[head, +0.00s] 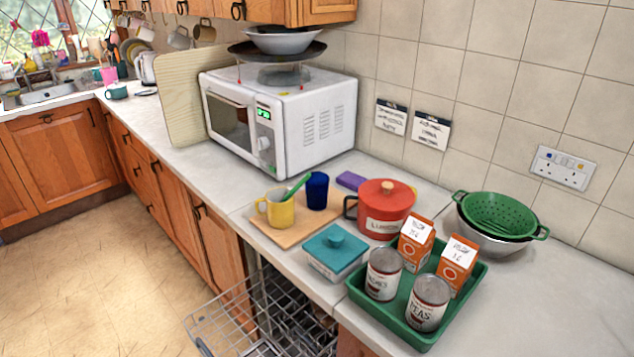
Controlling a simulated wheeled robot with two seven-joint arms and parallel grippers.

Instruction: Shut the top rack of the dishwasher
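The dishwasher's wire rack (230,318) shows at the bottom centre of the head view. It sticks out from the opening under the counter, over the floor, so it is pulled out. It looks empty in the part I see. Its lower part is cut off by the picture's bottom edge. I cannot tell whether a second rack lies below it. The dishwasher door and the inside are mostly hidden. Neither of my grippers is in view.
Above the rack, the counter holds a board (290,232) with a yellow mug (278,212), a teal-lidded dish (335,252) and a green tray (400,327) of cans and cartons. A white microwave (310,122) stands behind. The floor (110,280) at left is clear.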

